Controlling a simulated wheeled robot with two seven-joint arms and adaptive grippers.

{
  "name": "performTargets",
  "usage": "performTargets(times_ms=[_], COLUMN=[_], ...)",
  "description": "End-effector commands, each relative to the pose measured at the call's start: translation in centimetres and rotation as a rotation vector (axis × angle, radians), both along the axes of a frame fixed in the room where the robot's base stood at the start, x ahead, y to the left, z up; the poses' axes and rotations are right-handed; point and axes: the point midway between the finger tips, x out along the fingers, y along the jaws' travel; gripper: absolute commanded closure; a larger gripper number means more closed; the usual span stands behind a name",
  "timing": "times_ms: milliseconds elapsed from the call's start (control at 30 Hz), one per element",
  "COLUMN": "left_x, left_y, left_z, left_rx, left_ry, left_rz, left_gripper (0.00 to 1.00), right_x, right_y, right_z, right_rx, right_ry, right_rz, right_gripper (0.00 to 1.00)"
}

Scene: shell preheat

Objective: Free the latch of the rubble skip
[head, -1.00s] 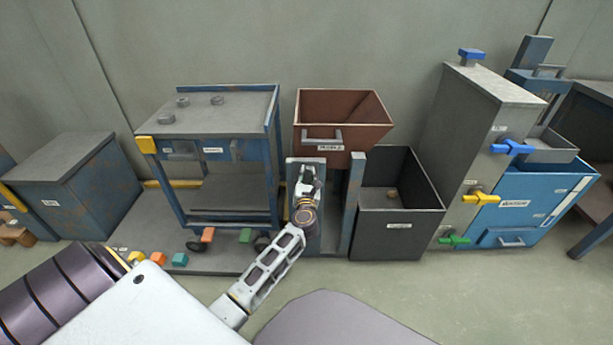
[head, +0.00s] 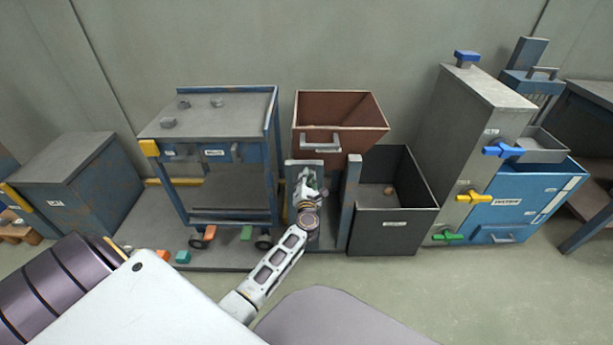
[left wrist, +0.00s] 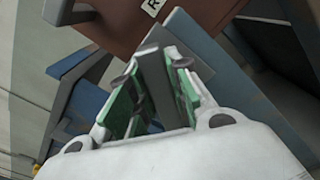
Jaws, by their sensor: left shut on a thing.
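The rubble skip (head: 370,143) is a rusty red-brown hopper with a grey handle on its front, held between posts of a blue-grey stand (head: 351,195). My left gripper (head: 309,180) is in front of the stand's left side, just below the skip. In the left wrist view its green-padded fingers are shut on a dark grey upright bar (left wrist: 152,65), which looks like the latch lever. A grey plate stands behind the bar, and the skip's underside (left wrist: 195,18) is above. The latch's inner end is hidden. My right gripper is out of view.
A dark open bin (head: 397,232) stands right of the stand. A blue trolley (head: 222,130) stands left, with coloured blocks on the floor plate near it. A tall grey cabinet (head: 470,120) with coloured valve handles is farther right. The floor at front right is clear.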

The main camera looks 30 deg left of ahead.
Motion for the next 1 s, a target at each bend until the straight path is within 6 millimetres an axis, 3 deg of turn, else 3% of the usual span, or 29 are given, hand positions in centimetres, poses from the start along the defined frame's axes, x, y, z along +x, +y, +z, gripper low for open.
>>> performTargets(times_ms=[100,367,1000], left_x=[0.0,0.1,0.3], left_y=[-0.2,-0.2,-0.6], left_z=[0.0,-0.1,-0.8], left_rx=[0.033,0.114,0.496], left_ry=[0.023,0.073,0.309], left_rz=[-0.002,-0.002,-0.002], left_gripper=[1.00,1.00,1.00], right_x=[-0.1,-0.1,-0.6], right_y=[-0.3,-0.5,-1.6], right_z=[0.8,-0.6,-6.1], right_rx=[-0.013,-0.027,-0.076], right_ry=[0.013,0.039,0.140], right_rz=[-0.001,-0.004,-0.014], right_gripper=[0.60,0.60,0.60])
